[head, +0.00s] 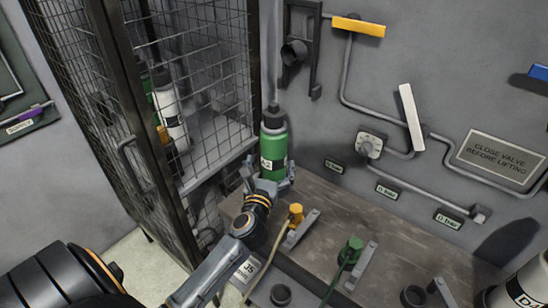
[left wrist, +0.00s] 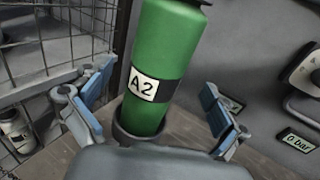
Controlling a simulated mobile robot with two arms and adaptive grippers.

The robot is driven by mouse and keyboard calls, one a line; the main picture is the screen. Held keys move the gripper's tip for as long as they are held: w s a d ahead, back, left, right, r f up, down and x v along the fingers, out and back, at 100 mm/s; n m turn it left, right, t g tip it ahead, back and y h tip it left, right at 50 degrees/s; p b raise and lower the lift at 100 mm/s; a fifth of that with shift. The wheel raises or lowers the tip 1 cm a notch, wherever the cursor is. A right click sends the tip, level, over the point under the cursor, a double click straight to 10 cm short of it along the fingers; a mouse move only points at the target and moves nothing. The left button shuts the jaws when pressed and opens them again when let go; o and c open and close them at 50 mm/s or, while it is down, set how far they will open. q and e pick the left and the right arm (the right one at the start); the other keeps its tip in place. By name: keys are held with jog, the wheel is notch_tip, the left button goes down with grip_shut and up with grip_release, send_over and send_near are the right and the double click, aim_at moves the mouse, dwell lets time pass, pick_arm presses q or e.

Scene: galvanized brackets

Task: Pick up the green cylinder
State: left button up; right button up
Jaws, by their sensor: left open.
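The green cylinder (head: 273,140) has a dark cap and a dark band with a white A2 label. It stands upright at the back left of the bench, near the wall. In the left wrist view the green cylinder (left wrist: 166,50) has its base in a dark round socket. My left gripper (head: 268,178) is open, low down at the cylinder. In the left wrist view its blue-padded fingers (left wrist: 155,103) are spread to either side of the cylinder, with visible gaps. My right gripper is not in view.
A mesh cage (head: 195,75) holding white and green cylinders stands close on the left. The bench (head: 325,215) carries a yellow fitting (head: 295,212), a green fitting (head: 352,246) and an empty socket (head: 281,294). Pipes and a gauge (head: 369,145) are on the wall.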

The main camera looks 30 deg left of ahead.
pick_arm(q)
jog(key=x, duration=0.2)
jog(key=shift+w+a+r, duration=0.15)
jog(key=shift+w, duration=0.1)
jog(key=shift+p+x, duration=0.3)
jog(key=shift+x, duration=0.85)
jog(key=shift+w+a+f, duration=0.15)
jog(key=shift+w+f, duration=0.05)
jog(key=shift+w, duration=0.2)
jog(key=shift+s, duration=0.1)
jog(key=shift+c, duration=0.2)
jog(key=c, duration=1.8)
jog(key=shift+r, duration=0.35)
jog(key=shift+c, duration=0.5)
jog(key=shift+f, duration=0.1)
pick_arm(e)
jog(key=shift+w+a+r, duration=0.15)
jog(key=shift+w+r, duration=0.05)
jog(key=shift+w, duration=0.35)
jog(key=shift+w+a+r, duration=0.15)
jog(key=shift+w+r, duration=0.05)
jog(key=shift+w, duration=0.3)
